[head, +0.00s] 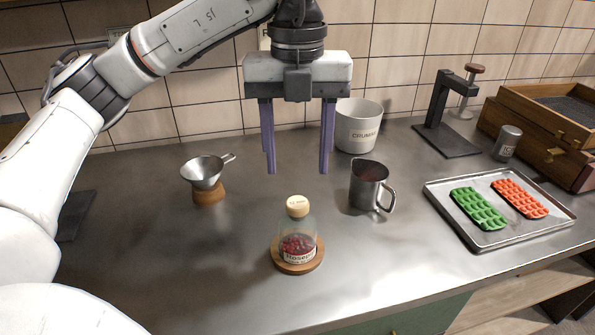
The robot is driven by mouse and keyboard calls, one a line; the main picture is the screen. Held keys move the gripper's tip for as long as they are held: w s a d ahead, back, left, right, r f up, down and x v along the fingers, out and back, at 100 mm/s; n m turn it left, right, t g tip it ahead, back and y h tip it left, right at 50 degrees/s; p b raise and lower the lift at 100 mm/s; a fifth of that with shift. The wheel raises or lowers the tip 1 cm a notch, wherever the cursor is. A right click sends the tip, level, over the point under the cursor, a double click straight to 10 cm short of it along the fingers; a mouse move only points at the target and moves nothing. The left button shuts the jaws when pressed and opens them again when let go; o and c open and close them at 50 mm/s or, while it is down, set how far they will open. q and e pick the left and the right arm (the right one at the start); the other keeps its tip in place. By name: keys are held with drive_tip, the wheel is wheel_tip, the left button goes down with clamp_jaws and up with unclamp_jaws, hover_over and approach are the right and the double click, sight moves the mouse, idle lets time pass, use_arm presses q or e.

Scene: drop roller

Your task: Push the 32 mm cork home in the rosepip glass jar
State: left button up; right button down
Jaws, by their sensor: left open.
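The rosehip glass jar (298,242) stands upright on a round wooden base (278,268) at the middle front of the steel counter. It holds red contents and has a label. The cork (297,206) sits in the jar's mouth, with much of it showing above the rim; how deep it goes I cannot tell. My left gripper (298,172) points down above and behind the jar in the picture. Its two purple fingers are wide apart with nothing between them. It does not touch the cork. My right gripper is not in view.
A steel jug (368,187) stands right of the jar, and a funnel (204,172) on a wooden stand is to the left. A white crumbs pot (359,127) stands behind. A tray (482,237) with green and orange moulds lies at right, near a black press (441,120).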

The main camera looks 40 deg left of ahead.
use_arm(q)
drive_tip(key=shift+r, duration=1.3)
